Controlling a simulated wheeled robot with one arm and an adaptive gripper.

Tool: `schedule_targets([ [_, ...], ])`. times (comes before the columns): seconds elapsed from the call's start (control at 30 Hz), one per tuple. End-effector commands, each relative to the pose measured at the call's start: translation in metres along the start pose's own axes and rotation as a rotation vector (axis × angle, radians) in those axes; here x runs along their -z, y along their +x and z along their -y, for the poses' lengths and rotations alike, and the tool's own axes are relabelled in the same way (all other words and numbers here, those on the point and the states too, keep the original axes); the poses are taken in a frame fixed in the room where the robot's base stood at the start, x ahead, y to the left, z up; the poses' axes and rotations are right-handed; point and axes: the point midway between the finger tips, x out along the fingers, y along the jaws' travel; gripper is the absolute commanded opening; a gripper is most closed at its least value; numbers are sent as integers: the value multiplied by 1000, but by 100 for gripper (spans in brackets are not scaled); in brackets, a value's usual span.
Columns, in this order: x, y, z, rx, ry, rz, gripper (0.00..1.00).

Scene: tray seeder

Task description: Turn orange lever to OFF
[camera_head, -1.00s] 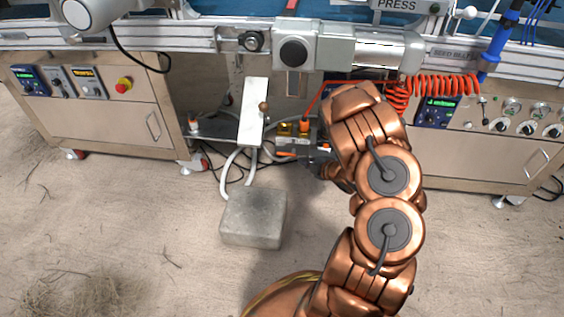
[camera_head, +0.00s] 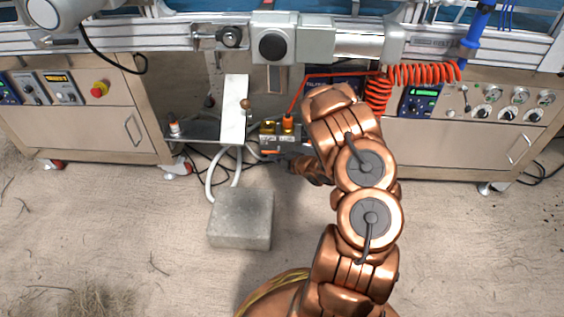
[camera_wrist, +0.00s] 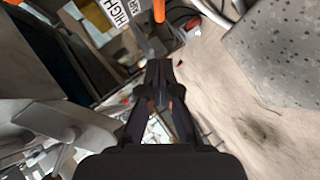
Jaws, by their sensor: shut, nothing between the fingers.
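The orange lever (camera_head: 271,152) shows as a short orange bar at the front of a small valve unit (camera_head: 279,138) under the machine. In the wrist view an orange bar (camera_wrist: 158,10), which looks like this lever, enters at the top edge beside a white label plate reading HIGH AIR (camera_wrist: 117,12). My gripper (camera_wrist: 160,75) is shut and empty, its fingertips below that bar in the picture with a gap between them. In the head view my dark gripper (camera_head: 284,160) is just right of the lever, partly hidden by my arm. I cannot make out the OFF mark.
A grey block (camera_head: 241,219) stands on the sandy floor, left of and nearer than the valve unit. A white slanted plate (camera_head: 234,108) is left of the unit. A coiled orange hose (camera_head: 418,74) hangs to the right. Cabinets stand on both sides.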

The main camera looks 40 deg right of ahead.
Motion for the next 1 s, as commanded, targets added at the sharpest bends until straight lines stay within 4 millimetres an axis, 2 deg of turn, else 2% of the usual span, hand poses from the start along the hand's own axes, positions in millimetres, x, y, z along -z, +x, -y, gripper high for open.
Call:
schedule_targets([
  [0.03,0,11,3,0,0,-2,0],
  [0.2,0,41,3,0,1,-3,0],
  [0.4,-18,54,1,-2,-1,0,0],
  [0.67,-28,64,2,2,1,1,0],
  [1.0,-29,65,1,2,1,1,0],
])
